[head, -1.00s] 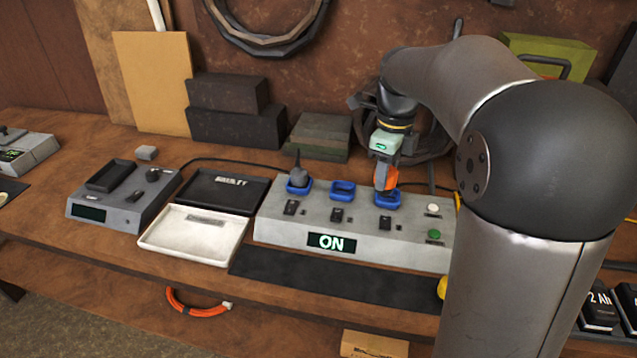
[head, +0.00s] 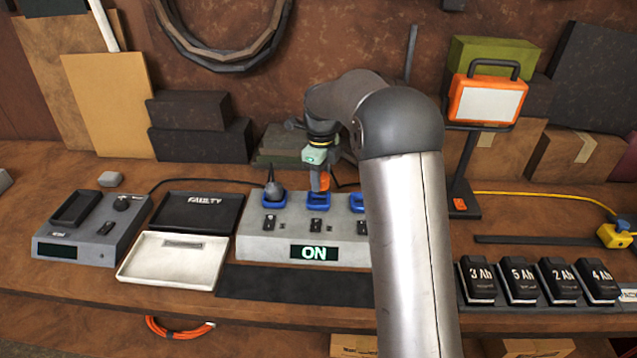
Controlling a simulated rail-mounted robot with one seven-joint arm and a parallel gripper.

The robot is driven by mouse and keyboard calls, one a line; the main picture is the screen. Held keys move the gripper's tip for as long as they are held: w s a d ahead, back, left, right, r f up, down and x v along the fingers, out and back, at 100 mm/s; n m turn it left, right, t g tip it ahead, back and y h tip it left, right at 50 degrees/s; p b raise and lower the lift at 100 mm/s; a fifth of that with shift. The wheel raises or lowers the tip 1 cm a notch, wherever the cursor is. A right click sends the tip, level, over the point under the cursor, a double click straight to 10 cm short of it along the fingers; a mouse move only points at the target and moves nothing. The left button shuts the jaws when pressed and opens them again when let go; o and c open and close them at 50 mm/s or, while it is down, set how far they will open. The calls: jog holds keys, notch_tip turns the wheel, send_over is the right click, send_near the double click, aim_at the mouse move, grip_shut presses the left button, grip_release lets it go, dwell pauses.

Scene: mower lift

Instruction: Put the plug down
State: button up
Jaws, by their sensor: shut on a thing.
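In the head view, my gripper (head: 319,186) points down over the middle blue socket (head: 318,201) of the grey panel box (head: 262,242). It is shut on a small plug (head: 323,183), of which an orange part shows between the fingers. The plug is low over or in the socket; I cannot tell whether it touches. A dark grey rounded piece (head: 273,190) with a thin stem stands in the left blue socket. The right blue socket (head: 357,202) is partly hidden by my arm. The box's display (head: 314,253) reads ON.
A black FAULTY tray (head: 196,213) and a white tray (head: 172,259) lie left of the box, beside a grey device (head: 92,229). A dark mat (head: 265,283) lies in front. Right stand several black batteries (head: 518,281), a work lamp (head: 486,100) and a yellow connector (head: 615,236).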

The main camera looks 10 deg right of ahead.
jog(key=shift+w+a+f, duration=0.2)
jog(key=shift+w+f, duration=0.1)
jog(key=shift+f, duration=0.1)
jog(key=shift+f+p, duration=0.3)
jog(key=shift+f, duration=1.35)
jog(key=shift+f, duration=0.3)
jog(key=o, duration=1)
